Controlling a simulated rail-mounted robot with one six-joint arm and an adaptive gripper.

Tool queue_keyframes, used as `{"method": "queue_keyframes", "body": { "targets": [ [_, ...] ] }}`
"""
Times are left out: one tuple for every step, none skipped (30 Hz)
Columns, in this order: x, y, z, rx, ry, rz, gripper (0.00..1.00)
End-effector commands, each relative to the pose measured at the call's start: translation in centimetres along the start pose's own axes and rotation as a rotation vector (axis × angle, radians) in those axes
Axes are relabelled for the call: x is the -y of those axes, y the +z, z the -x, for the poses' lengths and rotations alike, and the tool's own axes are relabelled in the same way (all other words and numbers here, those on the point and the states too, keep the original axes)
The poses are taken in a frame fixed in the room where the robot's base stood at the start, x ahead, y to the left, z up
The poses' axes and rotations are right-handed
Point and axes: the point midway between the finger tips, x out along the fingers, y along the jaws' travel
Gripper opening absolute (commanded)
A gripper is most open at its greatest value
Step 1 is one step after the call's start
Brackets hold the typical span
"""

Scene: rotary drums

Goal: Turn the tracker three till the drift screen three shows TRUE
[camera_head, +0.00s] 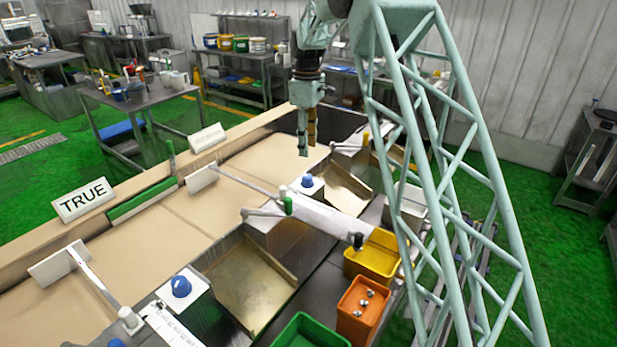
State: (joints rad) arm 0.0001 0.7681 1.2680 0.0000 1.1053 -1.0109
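A white screen (80,200) at the left reads TRUE in dark letters. A second screen (208,137) stands farther back; its text is too faint to read. A blue knob (181,286) sits on a white block at the front, and another blue knob (307,181) sits on a block farther back. No number labels are legible, so I cannot tell which knob or screen is number three. My gripper (306,145) points down above the far part of the belt, beyond the farther blue knob and apart from it. I see nothing between its fingers; their gap is unclear.
White paddles on rods (201,178) reach over the tan belt (165,235). Metal chutes (250,285) lead toward yellow (373,258), orange (361,308) and green (308,332) bins. A pale lattice column stands at the right. Workbenches (150,105) stand behind.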

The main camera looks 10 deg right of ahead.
Motion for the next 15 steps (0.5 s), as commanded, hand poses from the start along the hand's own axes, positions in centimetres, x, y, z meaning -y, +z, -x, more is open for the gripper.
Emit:
{"method": "queue_keyframes", "body": {
  "targets": [
    [0.0, 0.0, 0.0, 0.0, 0.0, 0.0, 0.38],
    [0.0, 0.0, 0.0, 0.0, 0.0, 0.0, 0.38],
    [0.0, 0.0, 0.0, 0.0, 0.0, 0.0, 0.38],
    [0.0, 0.0, 0.0, 0.0, 0.0, 0.0, 0.38],
    [0.0, 0.0, -0.1, 0.0, 0.0, 0.0, 0.38],
    [0.0, 0.0, -0.1, 0.0, 0.0, 0.0, 0.38],
    [0.0, 0.0, -0.1, 0.0, 0.0, -0.001, 0.38],
    [0.0, 0.0, -0.2, 0.0, 0.0, -0.001, 0.38],
    [0.0, 0.0, -0.3, 0.0, 0.0, -0.001, 0.38],
    [0.0, 0.0, -0.4, 0.0, 0.0, -0.001, 0.38],
    [0.0, 0.0, -0.6, 0.0, -0.001, -0.001, 0.38],
    [0.0, 0.0, -0.8, 0.0, -0.001, -0.001, 0.38],
    [0.0, 0.0, -1.0, 0.001, -0.001, -0.001, 0.38],
    [0.0, 0.0, -1.2, 0.001, -0.001, -0.001, 0.38],
    [0.1, 0.0, -1.5, 0.001, -0.002, -0.001, 0.38]
  ]
}}
